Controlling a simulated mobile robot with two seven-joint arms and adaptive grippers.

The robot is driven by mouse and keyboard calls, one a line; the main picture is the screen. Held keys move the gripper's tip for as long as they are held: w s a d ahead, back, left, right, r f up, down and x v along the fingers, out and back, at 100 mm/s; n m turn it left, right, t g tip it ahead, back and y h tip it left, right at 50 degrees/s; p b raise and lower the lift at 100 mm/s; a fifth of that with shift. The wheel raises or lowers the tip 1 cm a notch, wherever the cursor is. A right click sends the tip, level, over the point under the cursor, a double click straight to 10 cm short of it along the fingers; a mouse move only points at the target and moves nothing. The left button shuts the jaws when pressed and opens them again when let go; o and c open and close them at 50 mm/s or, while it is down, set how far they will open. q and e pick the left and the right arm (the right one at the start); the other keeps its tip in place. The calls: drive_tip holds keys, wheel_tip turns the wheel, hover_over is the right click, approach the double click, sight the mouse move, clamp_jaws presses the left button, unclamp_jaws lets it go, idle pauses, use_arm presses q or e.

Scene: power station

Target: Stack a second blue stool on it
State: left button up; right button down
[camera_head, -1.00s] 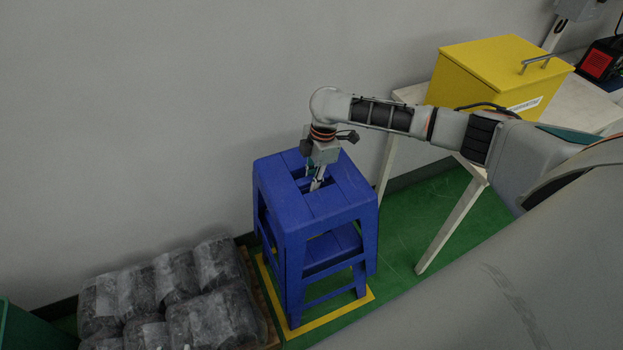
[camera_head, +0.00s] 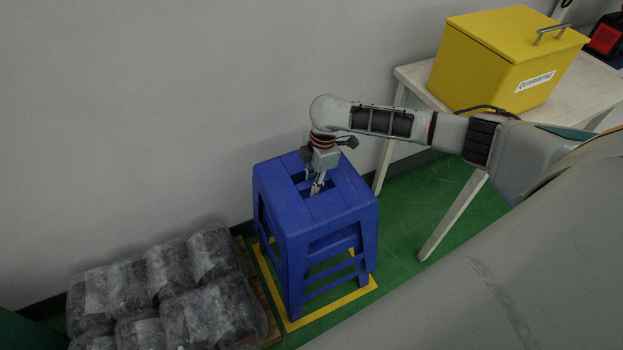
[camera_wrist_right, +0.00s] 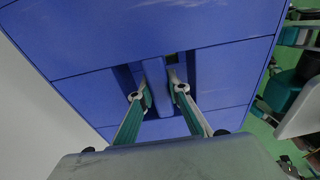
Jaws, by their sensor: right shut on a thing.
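A blue stool (camera_head: 345,197) stands upright over the yellow floor outline (camera_head: 349,299), by the wall. My right gripper (camera_head: 316,188) points down into the slot in its seat. In the right wrist view my right gripper (camera_wrist_right: 158,93) is shut on the bar between two slots of the blue seat (camera_wrist_right: 165,35). The other blue stool is beneath it, mostly hidden inside its legs; their legs and rungs overlap, and I cannot tell whether the held one rests fully on it. My left gripper is out of view.
Plastic-wrapped dark bags (camera_head: 205,300) lie on a pallet left of the stools. A white table (camera_head: 415,75) with a yellow quarantine box (camera_head: 495,70) stands to the right. Green floor (camera_head: 405,215) is clear between the table and the stools.

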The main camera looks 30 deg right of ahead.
wheel_tip(320, 180, down, 7)
drive_tip(key=b, duration=0.2)
drive_tip(key=shift+f+b, duration=0.15)
drive_tip(key=shift+b, duration=0.15)
drive_tip(key=shift+f, duration=0.6)
drive_tip(key=shift+f+b, duration=0.4)
drive_tip(key=shift+f, duration=0.05)
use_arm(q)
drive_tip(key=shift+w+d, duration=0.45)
use_arm(e)
drive_tip(key=shift+w+f, duration=0.1)
drive_tip(key=shift+f, duration=0.05)
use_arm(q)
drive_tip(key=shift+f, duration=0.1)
